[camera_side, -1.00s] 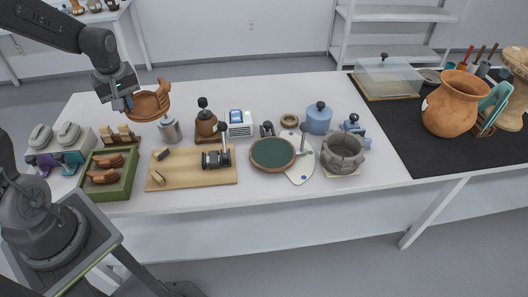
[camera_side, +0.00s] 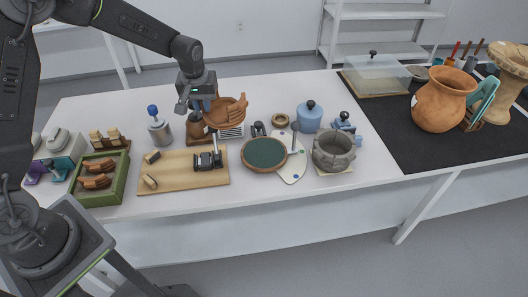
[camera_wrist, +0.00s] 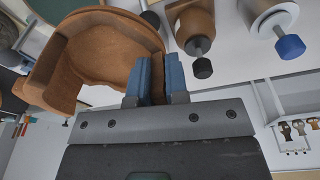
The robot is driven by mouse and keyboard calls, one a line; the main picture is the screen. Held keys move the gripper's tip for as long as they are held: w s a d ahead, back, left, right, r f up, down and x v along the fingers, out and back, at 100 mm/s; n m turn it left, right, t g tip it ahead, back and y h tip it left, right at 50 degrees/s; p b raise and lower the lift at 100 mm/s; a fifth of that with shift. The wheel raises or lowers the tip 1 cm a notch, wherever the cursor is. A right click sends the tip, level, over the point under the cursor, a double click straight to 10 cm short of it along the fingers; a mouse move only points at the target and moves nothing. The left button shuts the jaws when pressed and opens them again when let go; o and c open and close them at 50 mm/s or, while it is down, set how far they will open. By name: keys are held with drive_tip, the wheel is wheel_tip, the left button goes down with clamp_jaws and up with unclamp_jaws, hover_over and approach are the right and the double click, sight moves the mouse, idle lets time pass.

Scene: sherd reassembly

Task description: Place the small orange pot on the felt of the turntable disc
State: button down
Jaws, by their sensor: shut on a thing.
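The small orange pot (camera_side: 228,112) has a broken, jagged rim. My gripper (camera_side: 205,103) is shut on its wall and holds it in the air above the back of the table. In the wrist view the pot (camera_wrist: 95,48) sits left of the blue fingers of my gripper (camera_wrist: 158,78), which pinch its edge. The turntable disc (camera_side: 264,168) has a brown rim and bare dark green felt (camera_side: 264,152) on top. It stands on the table to the right of and nearer than the pot, apart from it.
A wooden board (camera_side: 185,180) with a small clamp lies left of the turntable. A white palette (camera_side: 293,172), a blue jar (camera_side: 309,116) and a grey pot (camera_side: 333,150) stand to its right. A green tray (camera_side: 76,196) of sherds is at the left.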

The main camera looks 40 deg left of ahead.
drive_tip(key=shift+w+d+f, duration=0.1)
drive_tip(key=shift+f, duration=0.3)
drive_tip(key=w+d+f, duration=0.1)
drive_tip(key=d+f, duration=0.1)
drive_tip(key=d, duration=0.1)
drive_tip(key=w+d+f, duration=0.2)
drive_tip(key=d, duration=0.2)
drive_tip(key=w+d+f, duration=0.1)
drive_tip(key=d+f, duration=0.2)
drive_tip(key=shift+w+d, duration=0.15)
drive_tip(key=shift+d, duration=0.15)
drive_tip(key=shift+f, duration=1.95)
drive_tip(key=shift+f, duration=0.2)
drive_tip(key=c, duration=1.1)
unclamp_jaws()
